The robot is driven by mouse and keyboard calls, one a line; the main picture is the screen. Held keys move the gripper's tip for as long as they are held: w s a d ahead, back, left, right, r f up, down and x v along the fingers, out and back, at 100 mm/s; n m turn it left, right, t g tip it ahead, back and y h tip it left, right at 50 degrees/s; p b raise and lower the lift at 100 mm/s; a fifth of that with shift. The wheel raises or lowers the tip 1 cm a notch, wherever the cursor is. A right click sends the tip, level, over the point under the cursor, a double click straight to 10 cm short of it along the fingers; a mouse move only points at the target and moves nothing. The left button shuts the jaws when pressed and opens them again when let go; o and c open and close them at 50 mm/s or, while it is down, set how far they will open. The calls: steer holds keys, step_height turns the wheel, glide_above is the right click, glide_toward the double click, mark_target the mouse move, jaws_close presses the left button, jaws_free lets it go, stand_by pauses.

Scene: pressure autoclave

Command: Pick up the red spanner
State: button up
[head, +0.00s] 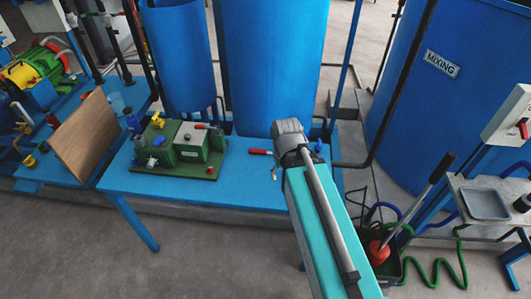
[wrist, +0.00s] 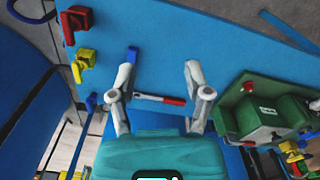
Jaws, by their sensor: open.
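The red spanner (head: 260,152) lies on the blue bench, its red end showing left of my gripper in the head view. The rest of it is hidden there by my gripper. In the wrist view the red spanner (wrist: 173,100) lies crosswise between the two fingers, with a pale shaft left of its red part. My gripper (wrist: 159,75) is open, its fingers spread on either side with nothing held between them. In the head view my gripper (head: 278,160) is over the bench; its exact height above the spanner is hard to tell.
A green-based machine (head: 183,150) stands on the bench (head: 165,185) to the left. A blue valve handle (head: 318,146) is close right of my gripper. Blue tanks (head: 275,60) rise behind.

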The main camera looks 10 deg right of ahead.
steer(key=w+f+n+b, duration=0.2)
steer(key=w+n, duration=0.5)
steer(key=w, duration=0.7)
steer(key=w+f+n+b, duration=0.3)
steer(key=w+n, duration=0.4)
steer(key=w, duration=0.7)
steer(key=shift+w, duration=0.25)
steer(key=shift+f, duration=0.2)
steer(key=b, duration=0.9)
glide_above(266, 151)
step_height(266, 151, down, 8)
steer(key=shift+s+f, duration=0.15)
steer(key=shift+f, duration=0.15)
steer(key=f+b, duration=0.3)
steer(key=shift+w+a, duration=0.1)
steer(key=shift+w, duration=0.15)
steer(key=shift+f+b, duration=0.95)
steer(key=shift+b, duration=0.05)
